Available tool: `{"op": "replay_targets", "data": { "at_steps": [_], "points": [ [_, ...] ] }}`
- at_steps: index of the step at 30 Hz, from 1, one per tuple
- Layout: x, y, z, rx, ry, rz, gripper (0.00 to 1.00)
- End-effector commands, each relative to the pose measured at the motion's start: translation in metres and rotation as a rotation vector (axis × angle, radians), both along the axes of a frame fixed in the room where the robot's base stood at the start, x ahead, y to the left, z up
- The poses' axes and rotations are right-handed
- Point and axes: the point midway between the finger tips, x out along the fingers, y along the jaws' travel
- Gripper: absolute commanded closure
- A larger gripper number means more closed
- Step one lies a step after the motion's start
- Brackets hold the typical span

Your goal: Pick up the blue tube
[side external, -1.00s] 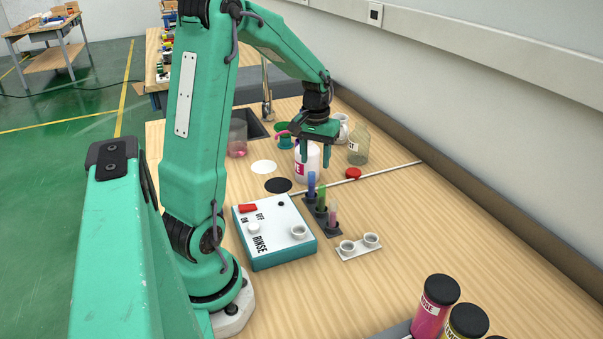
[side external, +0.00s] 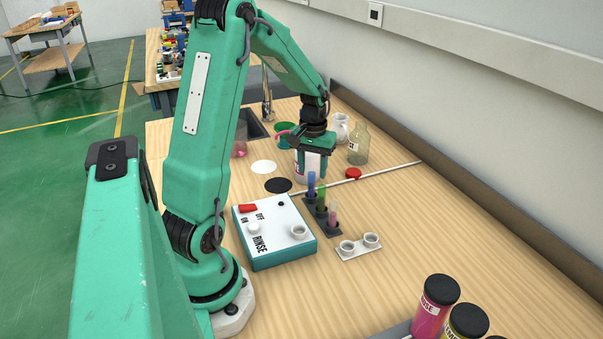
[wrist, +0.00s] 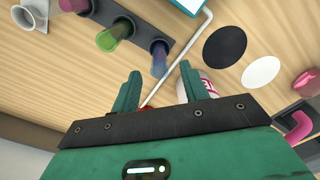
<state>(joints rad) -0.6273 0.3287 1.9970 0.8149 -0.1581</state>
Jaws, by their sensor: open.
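The blue tube (side external: 311,183) stands upright in the far end of a dark rack (side external: 334,229). It also shows in the wrist view (wrist: 159,60), just beyond the fingertips and between their lines. My gripper (side external: 312,172) is open and points down, close to the blue tube's top and slightly behind it in the side view. In the wrist view my gripper (wrist: 160,78) has both fingers apart with nothing held between them. A green tube (side external: 321,196) and a pink tube (side external: 332,213) stand in the same rack. The blue tube's lower part is hidden in its holder.
A white labelled bottle (side external: 300,170) stands behind my gripper. A rinse box (side external: 274,232) is left of the rack, and a white two-cup holder (side external: 359,247) is to its right.

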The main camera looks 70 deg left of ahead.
Motion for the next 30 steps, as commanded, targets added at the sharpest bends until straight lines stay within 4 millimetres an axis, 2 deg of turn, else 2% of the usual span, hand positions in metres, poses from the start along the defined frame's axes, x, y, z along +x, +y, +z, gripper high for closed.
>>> {"op": "replay_targets", "data": {
  "at_steps": [13,30],
  "points": [
    [-0.002,-0.001,-0.045,-0.002,0.004,0.0,0.55],
    [-0.001,-0.001,-0.049,-0.001,0.001,0.0,0.55]
  ]
}}
